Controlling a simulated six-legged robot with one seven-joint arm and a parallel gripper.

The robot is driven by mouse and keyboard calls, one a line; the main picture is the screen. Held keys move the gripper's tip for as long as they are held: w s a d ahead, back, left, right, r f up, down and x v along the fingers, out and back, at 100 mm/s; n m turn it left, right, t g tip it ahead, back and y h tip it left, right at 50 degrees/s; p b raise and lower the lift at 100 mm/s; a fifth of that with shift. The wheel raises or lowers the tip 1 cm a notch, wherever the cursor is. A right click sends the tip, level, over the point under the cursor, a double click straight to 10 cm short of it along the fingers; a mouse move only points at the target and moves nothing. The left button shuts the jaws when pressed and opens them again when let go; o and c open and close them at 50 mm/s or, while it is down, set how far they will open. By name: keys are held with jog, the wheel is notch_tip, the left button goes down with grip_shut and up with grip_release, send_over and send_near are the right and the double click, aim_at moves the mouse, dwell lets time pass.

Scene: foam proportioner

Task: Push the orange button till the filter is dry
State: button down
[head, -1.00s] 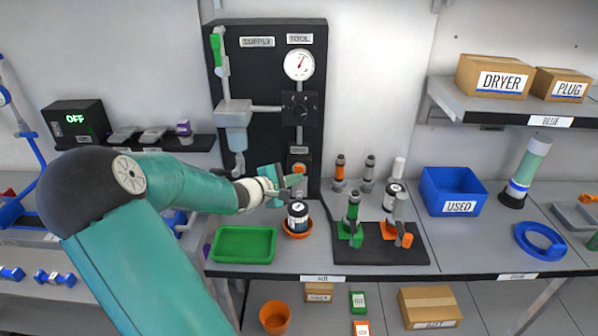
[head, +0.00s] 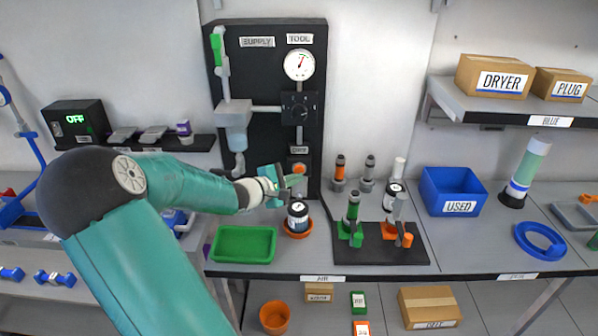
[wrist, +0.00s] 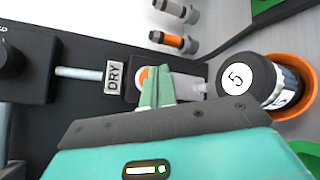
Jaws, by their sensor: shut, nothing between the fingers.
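The orange button (head: 299,168) is on the small block low on the black panel, under a DRY label (wrist: 113,75). The wrist view shows part of the orange button (wrist: 143,74) at the fingertips. My gripper (wrist: 153,76) is shut and empty, its tips over the button and hiding much of it. It also shows in the head view (head: 302,181). I cannot tell whether the button is pressed in. The filter (head: 298,210), a black-capped jar marked 5, stands in an orange dish (head: 299,234) below, by the block's grey outlet (wrist: 196,87).
A pressure gauge (head: 299,65) and a black knob (head: 300,107) are above on the panel. A green tray (head: 243,258) lies left of the dish. A black stand (head: 380,257) with green and orange holders is to the right. A blue USED bin (head: 453,191) stands further right.

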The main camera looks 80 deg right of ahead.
jog(key=shift+d, duration=0.1)
dwell(0.3)
jog(key=shift+w+d, duration=0.1)
jog(key=shift+d, duration=0.25)
jog(key=shift+w+d, duration=0.1)
jog(key=shift+d, duration=0.3)
dwell(0.7)
jog(key=shift+a, duration=0.85)
jog(key=shift+s, duration=0.2)
jog(key=shift+s+a, duration=0.25)
jog(key=shift+a, duration=1)
jog(key=shift+s+a, duration=0.25)
jog(key=shift+a, duration=0.95)
